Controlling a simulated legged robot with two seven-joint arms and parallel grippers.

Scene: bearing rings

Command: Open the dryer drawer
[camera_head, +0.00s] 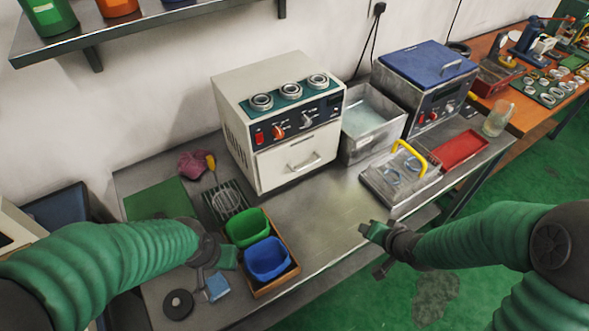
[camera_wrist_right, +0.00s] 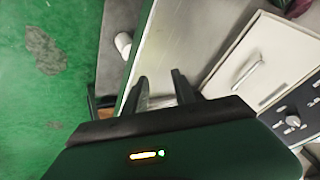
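The dryer (camera_head: 283,120) is a cream box with a dark control panel, standing on the steel table with several bearing rings on its top. Its white drawer front (camera_head: 298,160) with a bar handle (camera_head: 305,163) looks closed. The drawer front (camera_wrist_right: 262,62) and handle (camera_wrist_right: 248,75) also show in the right wrist view. My right gripper (camera_head: 370,232) is at the table's front edge, in front of and apart from the handle. In the right wrist view its two fingers (camera_wrist_right: 158,85) are spread and empty. My left gripper (camera_head: 222,270) is by the blue bin; its fingers are not clear.
Green (camera_head: 246,227) and blue (camera_head: 267,259) bins stand in a wooden tray left of the right gripper. A clear-liquid tank (camera_head: 372,120) and a tray with a yellow handle (camera_head: 408,160) are right of the dryer. The steel table (camera_head: 325,215) is bare before the drawer.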

